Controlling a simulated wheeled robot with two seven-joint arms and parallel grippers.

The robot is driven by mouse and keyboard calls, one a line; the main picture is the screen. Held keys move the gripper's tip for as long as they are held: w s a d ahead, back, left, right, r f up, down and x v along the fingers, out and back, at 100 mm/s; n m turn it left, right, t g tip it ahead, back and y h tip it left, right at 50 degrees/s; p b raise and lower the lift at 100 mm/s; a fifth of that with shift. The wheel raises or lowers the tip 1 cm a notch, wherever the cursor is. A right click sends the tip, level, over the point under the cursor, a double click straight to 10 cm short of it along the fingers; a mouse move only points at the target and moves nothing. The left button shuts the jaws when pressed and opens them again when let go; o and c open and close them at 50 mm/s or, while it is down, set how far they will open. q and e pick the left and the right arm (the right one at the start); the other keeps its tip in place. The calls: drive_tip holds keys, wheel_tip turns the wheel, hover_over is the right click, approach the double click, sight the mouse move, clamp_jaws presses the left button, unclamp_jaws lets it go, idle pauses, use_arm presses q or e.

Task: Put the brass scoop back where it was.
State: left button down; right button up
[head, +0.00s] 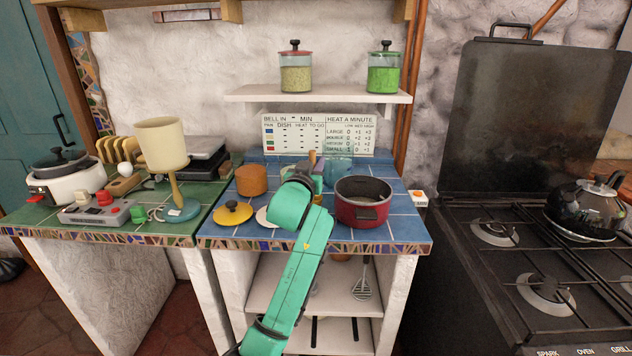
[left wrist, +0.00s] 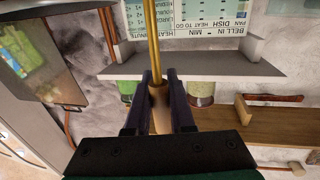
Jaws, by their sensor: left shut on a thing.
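My left gripper (left wrist: 158,104) is shut on the brass scoop (left wrist: 152,45). In the left wrist view the scoop's thin brass stem runs up out of the picture, and its tan handle sits between the two dark fingers. The bowl of the scoop is out of that view. In the head view my green left arm reaches over the blue tiled counter (head: 345,232), and its wrist hides most of the gripper. A small tan upright piece, perhaps the handle, shows just above the wrist. My right gripper is not in view.
A red pot (head: 362,212) stands right of my arm. A brown-orange canister (head: 251,180) and a yellow lid (head: 233,213) are on its left. A pale blue glass vessel (head: 339,168) is behind. The shelf (head: 330,96) above holds two jars. A stove (head: 480,290) stands far right.

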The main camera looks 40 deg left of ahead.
use_arm(q)
wheel_tip(320, 180, down, 4)
drive_tip(key=shift+a+f, duration=0.1)
drive_tip(key=shift+f, duration=0.15)
drive_tip(key=c, duration=0.8)
unclamp_jaws()
drive_tip(key=shift+f, duration=0.1)
drive_tip(key=shift+r, duration=0.25)
drive_tip(key=b+v, duration=0.1)
drive_tip(key=v, duration=1.1)
drive_tip(key=shift+f+b, duration=0.1)
drive_tip(key=shift+b, duration=0.3)
